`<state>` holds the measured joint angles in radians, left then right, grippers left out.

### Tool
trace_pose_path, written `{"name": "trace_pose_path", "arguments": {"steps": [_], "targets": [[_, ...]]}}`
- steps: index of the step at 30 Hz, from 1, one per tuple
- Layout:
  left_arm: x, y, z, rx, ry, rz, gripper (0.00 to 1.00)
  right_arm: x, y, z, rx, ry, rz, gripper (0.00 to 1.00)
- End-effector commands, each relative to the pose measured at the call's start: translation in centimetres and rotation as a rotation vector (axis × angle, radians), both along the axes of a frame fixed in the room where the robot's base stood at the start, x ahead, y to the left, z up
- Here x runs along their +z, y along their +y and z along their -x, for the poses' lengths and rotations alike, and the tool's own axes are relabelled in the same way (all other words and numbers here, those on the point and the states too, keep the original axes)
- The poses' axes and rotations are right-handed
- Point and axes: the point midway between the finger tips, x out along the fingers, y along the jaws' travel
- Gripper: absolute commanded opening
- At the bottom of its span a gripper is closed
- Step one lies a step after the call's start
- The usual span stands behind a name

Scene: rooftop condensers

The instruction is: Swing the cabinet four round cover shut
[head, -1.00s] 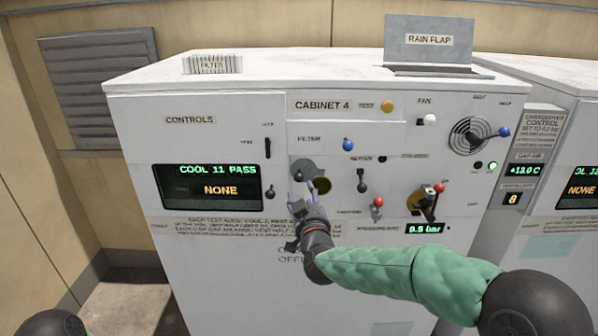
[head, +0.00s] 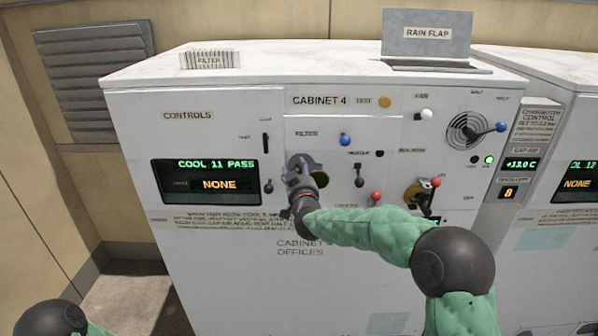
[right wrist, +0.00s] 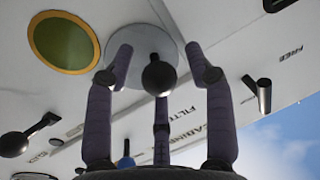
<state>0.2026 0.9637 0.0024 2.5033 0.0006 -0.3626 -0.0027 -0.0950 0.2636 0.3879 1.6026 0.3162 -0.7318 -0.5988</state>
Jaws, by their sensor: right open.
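The round cover is a grey disc (right wrist: 143,45) with a black ball knob (right wrist: 159,78) on the face of cabinet four. Beside it is the round opening (right wrist: 63,42), dark olive with a yellow rim; the disc sits to one side and leaves it uncovered. My right gripper (head: 299,171) is open at the cover. In the right wrist view its fingers (right wrist: 159,60) stand around the knob; I cannot tell whether they touch it. My left gripper is out of view.
A second cabinet (head: 550,250) stands at right.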

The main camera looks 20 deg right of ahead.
Motion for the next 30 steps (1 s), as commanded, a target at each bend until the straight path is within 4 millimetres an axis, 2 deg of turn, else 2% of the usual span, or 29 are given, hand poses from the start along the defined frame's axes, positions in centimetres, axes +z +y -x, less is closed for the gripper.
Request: {"name": "trace_pose_path", "arguments": {"steps": [6,12,23,30], "targets": [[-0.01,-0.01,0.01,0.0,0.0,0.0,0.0,-0.05,0.01,-0.01,0.0,0.001,0.0,0.54],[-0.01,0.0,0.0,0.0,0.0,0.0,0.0,-0.06,0.01,0.0,0.0,0.001,0.0,0.0],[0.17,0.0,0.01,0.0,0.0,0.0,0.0,-0.21,0.01,0.0,0.0,0.008,0.025,0.0],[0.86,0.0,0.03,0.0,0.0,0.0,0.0,-1.0,0.01,0.01,0.0,0.042,0.14,0.0]]}}
